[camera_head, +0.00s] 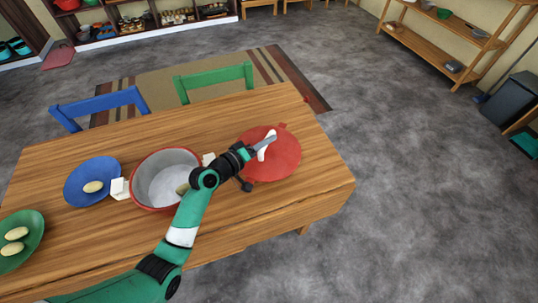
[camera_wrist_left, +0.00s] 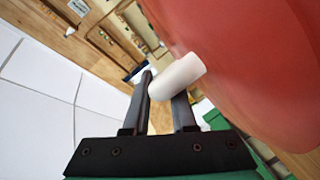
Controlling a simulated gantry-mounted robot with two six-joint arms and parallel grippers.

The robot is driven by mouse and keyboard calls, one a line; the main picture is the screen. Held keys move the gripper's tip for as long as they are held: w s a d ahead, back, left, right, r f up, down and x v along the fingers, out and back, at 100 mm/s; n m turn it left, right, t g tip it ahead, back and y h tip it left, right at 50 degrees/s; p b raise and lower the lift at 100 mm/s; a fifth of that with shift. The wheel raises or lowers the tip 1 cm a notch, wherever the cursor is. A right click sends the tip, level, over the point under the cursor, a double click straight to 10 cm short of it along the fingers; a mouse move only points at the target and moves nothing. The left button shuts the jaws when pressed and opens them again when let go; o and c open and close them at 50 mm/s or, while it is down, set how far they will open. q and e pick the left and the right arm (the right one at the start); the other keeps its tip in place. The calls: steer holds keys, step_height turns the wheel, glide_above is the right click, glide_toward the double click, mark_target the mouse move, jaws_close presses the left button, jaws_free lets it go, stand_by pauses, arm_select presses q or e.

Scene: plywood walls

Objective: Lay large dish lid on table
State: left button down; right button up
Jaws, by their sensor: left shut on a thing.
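The large dish lid is a red disc with a white handle; the lid (camera_head: 275,165) is over the right end of the wooden table (camera_head: 325,178), right of the pot. My left gripper (camera_head: 256,149) reaches in from the left and is shut on the lid's white handle. In the left wrist view the lid (camera_wrist_left: 255,60) fills the upper right, with its white handle (camera_wrist_left: 178,76) at the fingertips of my left gripper (camera_wrist_left: 163,92). I cannot tell whether the lid touches the table. My right gripper is not in view.
A grey pot (camera_head: 160,172) with a red rim stands left of the lid. A blue plate (camera_head: 80,173) and a green plate (camera_head: 33,222) hold pale oval items farther left. Blue (camera_head: 98,101) and green (camera_head: 213,77) chairs stand behind the table. Bare wood surrounds the lid.

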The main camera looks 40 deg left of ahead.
mark_target(269, 146)
arm_select(q)
steer(key=shift+w+a+f, duration=0.15)
steer(key=shift+w+f, duration=0.45)
steer(key=shift+f, duration=0.05)
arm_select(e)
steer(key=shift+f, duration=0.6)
arm_select(q)
steer(key=f+b, duration=0.1)
steer(key=f, duration=0.1)
steer(key=f+b, duration=0.1)
steer(key=b, duration=0.1)
steer(key=shift+w+a+f, duration=0.1)
steer(key=shift+w+f, duration=0.1)
steer(key=shift+f, duration=0.2)
steer(key=shift+s+r, duration=0.1)
steer(key=shift+r, duration=0.05)
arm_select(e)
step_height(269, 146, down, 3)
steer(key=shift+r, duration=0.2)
